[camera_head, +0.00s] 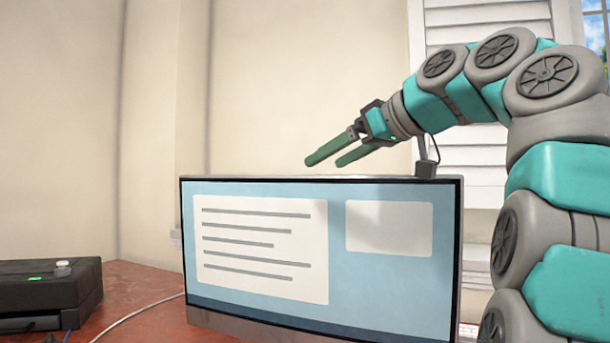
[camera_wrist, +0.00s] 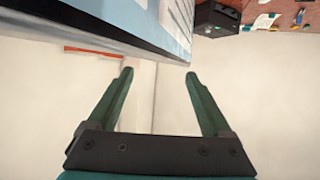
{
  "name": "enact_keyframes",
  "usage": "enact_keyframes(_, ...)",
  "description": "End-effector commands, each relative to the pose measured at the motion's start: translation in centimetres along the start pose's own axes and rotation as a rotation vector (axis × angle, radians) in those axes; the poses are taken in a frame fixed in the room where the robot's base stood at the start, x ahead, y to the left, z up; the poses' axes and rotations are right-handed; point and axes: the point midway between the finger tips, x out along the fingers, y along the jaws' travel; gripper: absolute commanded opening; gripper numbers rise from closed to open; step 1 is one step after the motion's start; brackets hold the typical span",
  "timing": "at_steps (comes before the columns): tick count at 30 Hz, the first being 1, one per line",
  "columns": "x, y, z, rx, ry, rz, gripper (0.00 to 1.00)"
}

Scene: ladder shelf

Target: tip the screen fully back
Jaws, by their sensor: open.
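The screen (camera_head: 385,270) is a wide monitor with a thin black frame, standing on the red desk in the head view. It shows a light blue page with two pale panels. Its face looks towards the head camera and it stands close to upright. My gripper (camera_head: 325,160) is above the screen's top edge, near its middle, with its green fingers pointing left. The fingers are apart and empty, and I see no contact with the screen. In the wrist view the open fingers (camera_wrist: 158,75) show below part of the screen (camera_wrist: 125,25). The screen's back is hidden.
A black box-shaped device (camera_head: 50,290) sits at the left of the red desk (camera_head: 145,290). A pale cable (camera_head: 140,314) runs across the desk towards the screen. A small dark box (camera_head: 426,168) shows at the screen's top right. A wall and white shutters stand behind.

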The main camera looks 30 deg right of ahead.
Motion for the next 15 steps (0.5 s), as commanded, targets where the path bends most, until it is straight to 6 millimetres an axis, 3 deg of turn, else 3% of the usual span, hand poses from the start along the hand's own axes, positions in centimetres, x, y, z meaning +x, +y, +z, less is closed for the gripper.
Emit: enact_keyframes(15, 6.6, 0.0, 0.0, 0.002, -0.001, 0.000, 0.84)
